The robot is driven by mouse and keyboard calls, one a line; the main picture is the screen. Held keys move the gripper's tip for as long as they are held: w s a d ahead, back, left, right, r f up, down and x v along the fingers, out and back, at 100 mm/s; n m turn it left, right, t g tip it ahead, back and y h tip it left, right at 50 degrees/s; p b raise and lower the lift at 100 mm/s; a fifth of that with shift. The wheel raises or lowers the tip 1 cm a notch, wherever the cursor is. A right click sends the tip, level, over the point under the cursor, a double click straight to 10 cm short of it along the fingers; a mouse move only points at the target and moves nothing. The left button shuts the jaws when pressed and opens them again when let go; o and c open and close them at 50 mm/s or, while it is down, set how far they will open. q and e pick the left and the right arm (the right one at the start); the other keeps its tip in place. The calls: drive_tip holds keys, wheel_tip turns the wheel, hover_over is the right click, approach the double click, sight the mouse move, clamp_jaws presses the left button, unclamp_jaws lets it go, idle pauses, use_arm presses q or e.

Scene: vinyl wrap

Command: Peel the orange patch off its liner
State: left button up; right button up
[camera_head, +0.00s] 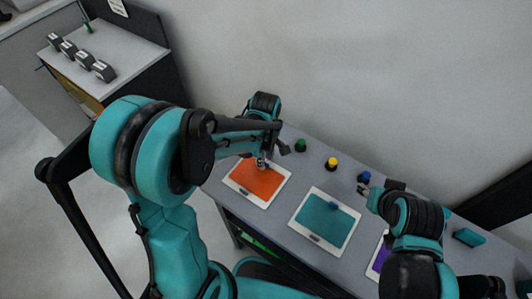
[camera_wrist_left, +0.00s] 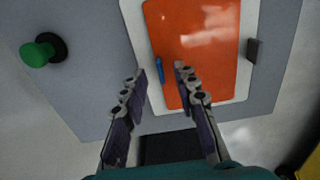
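The orange patch (camera_head: 258,181) lies flat on its white liner (camera_head: 233,186) at the left end of the grey table. It fills the top of the left wrist view (camera_wrist_left: 205,45), with the liner (camera_wrist_left: 135,28) showing around it. A small blue tab (camera_wrist_left: 159,70) sits at the patch's left edge. My left gripper (camera_wrist_left: 161,72) is open, its fingers apart on either side of the tab, over the patch's edge. Contact cannot be told. In the head view my left gripper (camera_head: 262,162) is small above the patch. My right gripper (camera_head: 366,186) is at the right; its fingers are too small to read.
A teal patch (camera_head: 324,220) and a purple patch (camera_head: 381,256) lie to the right on the table. Green (camera_head: 300,146), yellow (camera_head: 331,164) and blue (camera_head: 364,177) knobs stand along the back. A teal block (camera_head: 468,237) lies far right.

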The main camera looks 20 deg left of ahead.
use_arm(q)
drive_tip(key=shift+f, duration=0.65)
